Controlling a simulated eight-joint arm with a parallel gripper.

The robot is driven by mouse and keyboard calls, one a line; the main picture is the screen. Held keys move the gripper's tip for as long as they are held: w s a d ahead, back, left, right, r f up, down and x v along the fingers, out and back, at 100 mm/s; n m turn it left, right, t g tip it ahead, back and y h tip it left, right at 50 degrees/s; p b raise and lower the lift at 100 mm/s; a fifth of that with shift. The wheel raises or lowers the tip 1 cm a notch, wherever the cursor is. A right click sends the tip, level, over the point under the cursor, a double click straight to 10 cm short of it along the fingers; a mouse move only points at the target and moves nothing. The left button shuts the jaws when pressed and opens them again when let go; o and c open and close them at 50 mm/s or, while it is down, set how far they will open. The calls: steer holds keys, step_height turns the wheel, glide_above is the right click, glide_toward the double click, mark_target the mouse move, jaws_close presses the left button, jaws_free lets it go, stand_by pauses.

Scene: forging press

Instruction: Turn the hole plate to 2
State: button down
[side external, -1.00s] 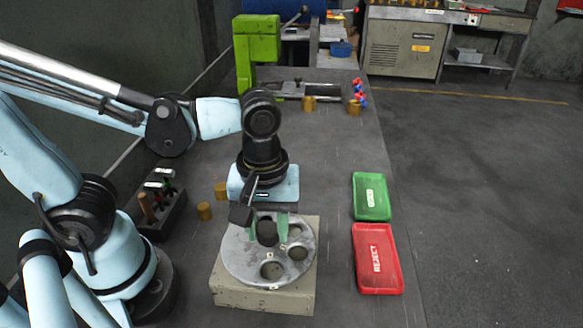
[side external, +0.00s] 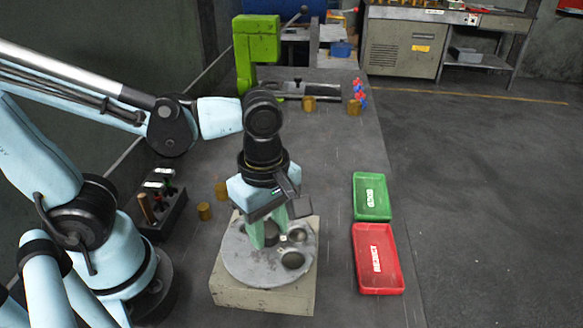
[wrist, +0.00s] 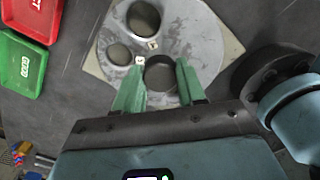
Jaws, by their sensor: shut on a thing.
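The hole plate (side external: 252,270) is a round grey metal disc with round holes of different sizes, lying on a pale square block (side external: 262,297). My gripper (side external: 270,240) points down over the plate. The wrist view shows my gripper (wrist: 160,88), the hole plate (wrist: 190,30) and two open holes. Small white labels sit by the holes; their numbers are unreadable. My gripper hides part of the plate.
A green tray (side external: 384,205) and a red REJECT tray (side external: 397,275) lie right of the block. A dark tool holder (side external: 170,215) and brass cylinders (side external: 204,211) stand to the left. A green press (side external: 258,45) is at the back. The mid-table is fairly clear.

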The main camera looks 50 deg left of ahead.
mark_target(268, 229)
stand_by(0.4)
steer(key=c, duration=0.6)
jaws_free()
steer(key=shift+c, duration=0.2)
steer(key=shift+r, duration=0.15)
step_height(268, 229, up, 12)
stand_by(0.3)
steer(key=w+a+f+m+t, duration=0.3)
steer(key=a+f+m, duration=0.1)
steer(key=m, duration=0.5)
steer(key=w+a+f+m+t, duration=0.3)
steer(key=a+m, duration=0.3)
steer(key=m, duration=0.3)
steer(key=shift+w+a+f+m+t, duration=0.15)
steer(key=shift+w+f+m+t, duration=0.25)
steer(key=shift+t, duration=0.2)
